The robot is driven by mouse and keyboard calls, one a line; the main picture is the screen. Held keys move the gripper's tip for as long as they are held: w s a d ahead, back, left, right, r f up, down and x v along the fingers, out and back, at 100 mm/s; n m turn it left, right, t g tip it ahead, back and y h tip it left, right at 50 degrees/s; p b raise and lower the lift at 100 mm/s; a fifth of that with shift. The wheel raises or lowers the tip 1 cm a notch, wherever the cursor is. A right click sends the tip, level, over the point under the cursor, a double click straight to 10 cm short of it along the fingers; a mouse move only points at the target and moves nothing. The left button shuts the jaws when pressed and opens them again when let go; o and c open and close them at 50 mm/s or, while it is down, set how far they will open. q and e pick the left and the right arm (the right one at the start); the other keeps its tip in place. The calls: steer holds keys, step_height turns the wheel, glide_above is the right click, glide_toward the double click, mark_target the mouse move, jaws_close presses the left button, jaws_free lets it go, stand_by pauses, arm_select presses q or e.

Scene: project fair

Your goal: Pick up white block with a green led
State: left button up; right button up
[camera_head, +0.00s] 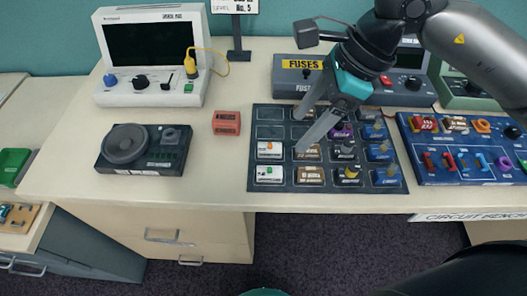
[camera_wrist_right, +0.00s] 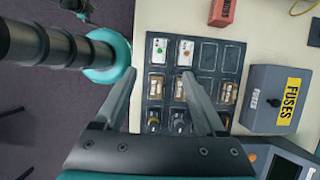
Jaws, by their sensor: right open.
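The white block with a green LED (camera_head: 269,176) sits in the front left slot of the dark block tray (camera_head: 251,130). It also shows in the right wrist view (camera_wrist_right: 158,52), upper middle. A white block with an orange LED (camera_head: 269,153) sits in the slot just behind it, and beside it in the right wrist view (camera_wrist_right: 184,54). My right gripper (camera_head: 300,132) is open and empty above the tray, right of and behind the green-LED block in the head view. In the right wrist view its fingertips (camera_wrist_right: 160,73) point towards the white blocks. My left gripper is out of view.
A grey fuses box (camera_head: 284,79) stands behind the tray. A red block (camera_head: 227,123) and a dark dial device (camera_head: 126,149) lie to the left. A blue tray of parts (camera_head: 440,172) lies right. The tabletop left of the tray is mostly clear.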

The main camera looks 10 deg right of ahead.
glide_toward(271, 168)
steer(key=x, duration=0.2)
steer(key=b+x, duration=0.1)
steer(key=shift+s+a+f, duration=0.15)
steer(key=shift+a+f, duration=0.15)
steer(key=shift+a, duration=0.05)
steer(key=shift+a+f, duration=0.15)
steer(key=shift+f, duration=0.25)
steer(key=x, duration=0.4)
steer(key=shift+w+f+b, duration=0.2)
steer(key=shift+f+b, duration=0.1)
steer(key=shift+w+a+f, duration=0.1)
steer(key=shift+f, duration=0.2)
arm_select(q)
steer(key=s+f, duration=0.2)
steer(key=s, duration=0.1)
arm_select(e)
steer(key=c, duration=0.3)
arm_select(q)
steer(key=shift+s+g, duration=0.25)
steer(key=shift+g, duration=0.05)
arm_select(e)
jaws_close()
